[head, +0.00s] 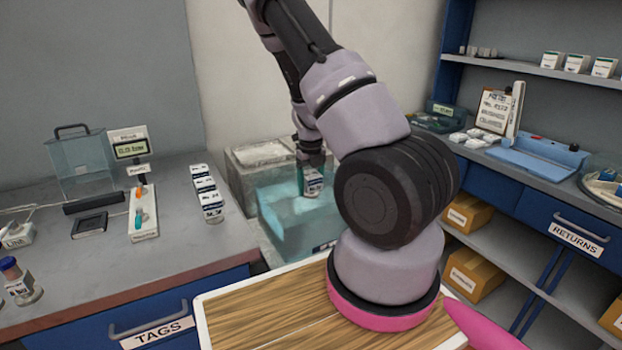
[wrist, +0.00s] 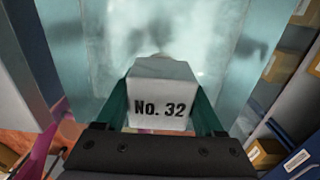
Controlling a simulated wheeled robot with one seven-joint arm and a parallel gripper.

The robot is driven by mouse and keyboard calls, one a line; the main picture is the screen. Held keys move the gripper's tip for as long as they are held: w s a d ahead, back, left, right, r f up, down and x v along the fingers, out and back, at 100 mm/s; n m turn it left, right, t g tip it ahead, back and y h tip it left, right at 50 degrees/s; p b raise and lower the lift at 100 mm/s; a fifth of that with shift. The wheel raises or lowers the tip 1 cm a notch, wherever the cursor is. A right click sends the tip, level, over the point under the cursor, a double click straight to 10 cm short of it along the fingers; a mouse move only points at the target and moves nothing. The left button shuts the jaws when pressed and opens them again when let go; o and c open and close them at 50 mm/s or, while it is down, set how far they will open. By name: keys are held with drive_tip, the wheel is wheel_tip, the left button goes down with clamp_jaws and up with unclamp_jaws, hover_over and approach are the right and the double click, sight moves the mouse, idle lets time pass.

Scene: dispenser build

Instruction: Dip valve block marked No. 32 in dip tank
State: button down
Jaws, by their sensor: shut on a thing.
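The dip tank (head: 290,225) is a clear, teal-tinted tank standing between the two counters. The block is over or inside the tank's top; I cannot tell whether it touches the liquid. The tank (wrist: 100,50) also fills the background of the wrist view.
The left counter (head: 130,265) holds a row of labelled blocks (head: 207,193), a display stand (head: 130,150) and a clear box (head: 80,160). A grey bin (head: 262,152) is behind the tank. The right shelving holds a blue tray (head: 540,155) and cardboard boxes (head: 468,213). A wooden top (head: 270,310) is in front.

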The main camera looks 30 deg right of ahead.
drive_tip(key=shift+f, duration=5.65)
drive_tip(key=shift+f, duration=0.5)
unclamp_jaws()
wheel_tip(320, 180, up, 11)
drive_tip(key=shift+f, duration=0.1)
drive_tip(key=shift+w+a+r, duration=0.1)
drive_tip(key=shift+a+r, duration=0.1)
drive_tip(key=shift+r, duration=0.1)
drive_tip(key=s+a+r+n+t+y, duration=0.1)
drive_tip(key=a+r+n, duration=0.35)
drive_tip(key=r, duration=0.45)
drive_tip(key=s+a+r+n+t+y, duration=0.1)
drive_tip(key=s+a+r+n, duration=0.15)
drive_tip(key=r+n, duration=0.45)
drive_tip(key=a+r+n+t+y, duration=0.15)
drive_tip(key=a+r+n, duration=0.25)
drive_tip(key=r, duration=0.6)
drive_tip(key=s+a+r+n+t+h, duration=0.1)
drive_tip(key=s+a+r+n+t, duration=0.1)
drive_tip(key=s+r+n, duration=1.2)
drive_tip(key=s+n+t, duration=0.1)
drive_tip(key=s+n, duration=0.1)
drive_tip(key=s, duration=0.1)
drive_tip(key=shift+r+t, duration=0.25)
drive_tip(key=shift+t, duration=0.1)
